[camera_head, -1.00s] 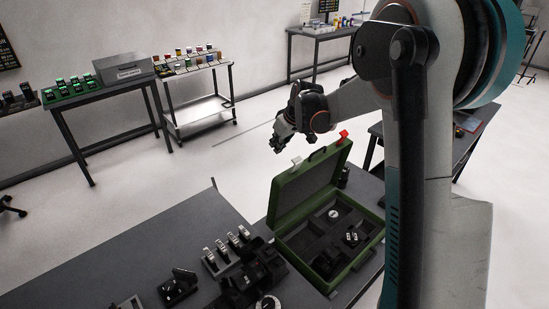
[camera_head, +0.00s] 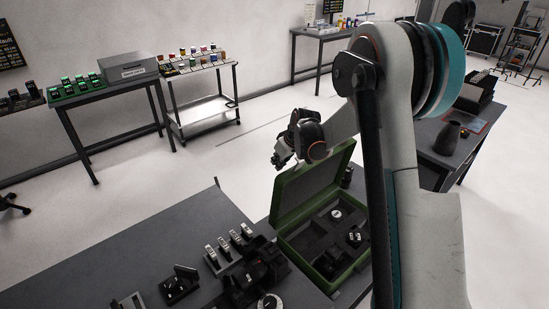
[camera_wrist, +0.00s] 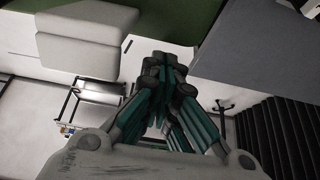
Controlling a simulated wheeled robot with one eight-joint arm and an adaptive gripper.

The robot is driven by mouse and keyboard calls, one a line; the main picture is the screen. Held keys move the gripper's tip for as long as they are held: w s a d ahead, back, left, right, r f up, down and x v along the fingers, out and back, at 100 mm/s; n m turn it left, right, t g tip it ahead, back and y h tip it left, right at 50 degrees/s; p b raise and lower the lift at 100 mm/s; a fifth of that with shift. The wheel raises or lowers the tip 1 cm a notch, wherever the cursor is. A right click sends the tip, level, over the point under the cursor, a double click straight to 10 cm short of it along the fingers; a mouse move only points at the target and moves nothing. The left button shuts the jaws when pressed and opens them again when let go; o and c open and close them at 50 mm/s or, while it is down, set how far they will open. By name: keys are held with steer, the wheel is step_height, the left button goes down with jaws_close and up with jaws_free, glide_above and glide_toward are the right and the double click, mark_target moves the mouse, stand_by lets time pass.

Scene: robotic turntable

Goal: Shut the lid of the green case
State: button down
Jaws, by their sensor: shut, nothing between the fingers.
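The green case (camera_head: 337,284) sits on the dark table with its lid (camera_head: 302,193) standing open at the back. Dark compartments inside hold a few small parts. My gripper (camera_head: 278,162) is shut and empty, at the lid's upper left edge in the head view; I cannot tell whether it touches. In the wrist view my closed fingers (camera_wrist: 168,66) point at the floor, with a green surface, probably the lid, along the top. A pale block beside it there cannot be identified for sure. My arm hides the case's right side in the head view.
Black devices and a row of small parts (camera_head: 230,243) stand on the table (camera_head: 130,250) left of the case. A white cart (camera_head: 203,115) and side tables stand at the back. Another table with a dark vase (camera_head: 447,138) is at the right. Open floor lies behind the case.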

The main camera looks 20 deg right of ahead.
steer(key=shift+s+f, duration=0.15)
steer(key=shift+d, duration=0.1)
